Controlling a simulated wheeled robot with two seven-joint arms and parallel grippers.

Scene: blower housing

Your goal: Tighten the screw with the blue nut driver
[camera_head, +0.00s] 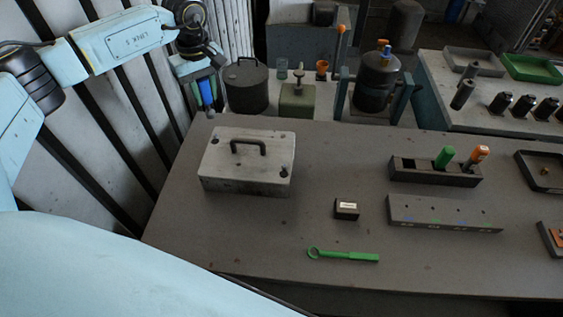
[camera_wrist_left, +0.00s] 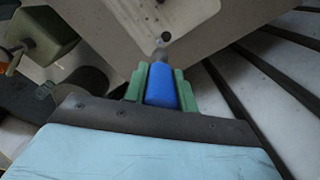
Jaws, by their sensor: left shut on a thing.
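My left gripper (camera_head: 205,92) is shut on the blue nut driver (camera_head: 207,92), near the far left corner of the table. In the left wrist view the blue handle (camera_wrist_left: 161,86) sits between the green fingers. The driver's metal shaft points down in the head view. The light grey housing block (camera_head: 246,163), with a dark handle on top, lies in front of the gripper. Dark round spots mark its corners; I cannot tell which is the screw. The driver looks apart from the block in the head view. My right gripper is not in view.
A green ring wrench (camera_head: 343,256) and a small dark box (camera_head: 346,209) lie on the table (camera_head: 300,225). A dark holder (camera_head: 434,177) carries green and orange-handled tools. A grey hole block (camera_head: 444,214) stands before it. Pots and canisters (camera_head: 247,88) stand behind the table.

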